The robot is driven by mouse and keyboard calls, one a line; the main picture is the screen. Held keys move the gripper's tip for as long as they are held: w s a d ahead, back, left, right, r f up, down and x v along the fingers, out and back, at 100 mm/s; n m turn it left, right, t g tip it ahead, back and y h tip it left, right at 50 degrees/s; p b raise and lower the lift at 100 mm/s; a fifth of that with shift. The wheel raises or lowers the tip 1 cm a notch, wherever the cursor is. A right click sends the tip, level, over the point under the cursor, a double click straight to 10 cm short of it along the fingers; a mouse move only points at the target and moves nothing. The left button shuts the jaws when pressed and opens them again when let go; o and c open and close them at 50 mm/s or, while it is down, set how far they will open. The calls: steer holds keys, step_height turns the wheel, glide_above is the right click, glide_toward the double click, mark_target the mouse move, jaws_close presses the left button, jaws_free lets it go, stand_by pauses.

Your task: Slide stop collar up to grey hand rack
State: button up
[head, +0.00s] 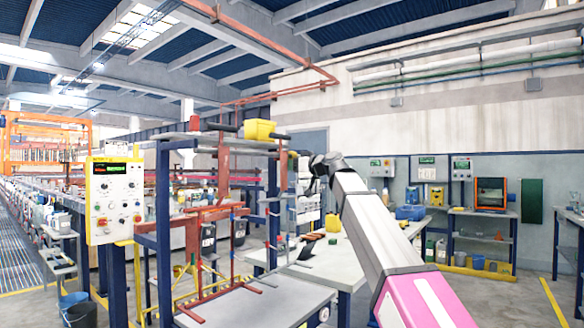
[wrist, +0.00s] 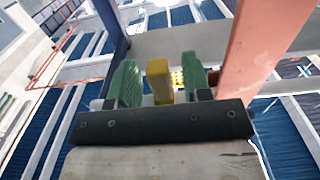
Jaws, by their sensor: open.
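In the head view a yellow block (head: 259,130), which looks like the stop collar, sits on the dark rail (head: 215,141) at the top of the blue stand. A black peg sticks out to its right. My gripper (head: 296,158) is to the right of the block and partly hidden by my arm. In the wrist view my open gripper (wrist: 159,88) has two green finger pads. A yellow piece (wrist: 158,78) shows between them with gaps on both sides; I cannot tell its depth. A red-orange rack (head: 210,215) hangs at the stand. I cannot make out a clearly grey hand rack.
A blue post (wrist: 107,25) rises at left and a salmon upright (wrist: 252,55) stands close at right in the wrist view. A grey table (head: 240,305) lies below.

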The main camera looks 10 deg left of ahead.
steer(key=v, duration=1)
steer(key=shift+s+d, duration=0.2)
steer(key=shift+d, duration=0.05)
steer(key=shift+w, duration=0.1)
steer(key=c, duration=0.6)
steer(key=w+m+g, duration=0.2)
steer(key=w+g, duration=0.1)
steer(key=w+m+g, duration=0.2)
steer(key=w+g, duration=0.1)
steer(key=w, duration=0.1)
steer(key=shift+w+a+m+y, duration=0.1)
steer(key=shift+w+m+y, duration=0.2)
steer(key=shift+m+y, duration=0.1)
jaws_close()
steer(key=w+d+m+g, duration=0.4)
steer(key=w+g, duration=0.2)
steer(key=g, duration=0.2)
steer(key=s+d+f+x, duration=0.1)
steer(key=s+x, duration=0.1)
steer(key=x, duration=1)
steer(key=shift+s+a+f+h, duration=0.15)
steer(key=shift+s+a+h, duration=0.15)
steer(key=shift+h, duration=0.1)
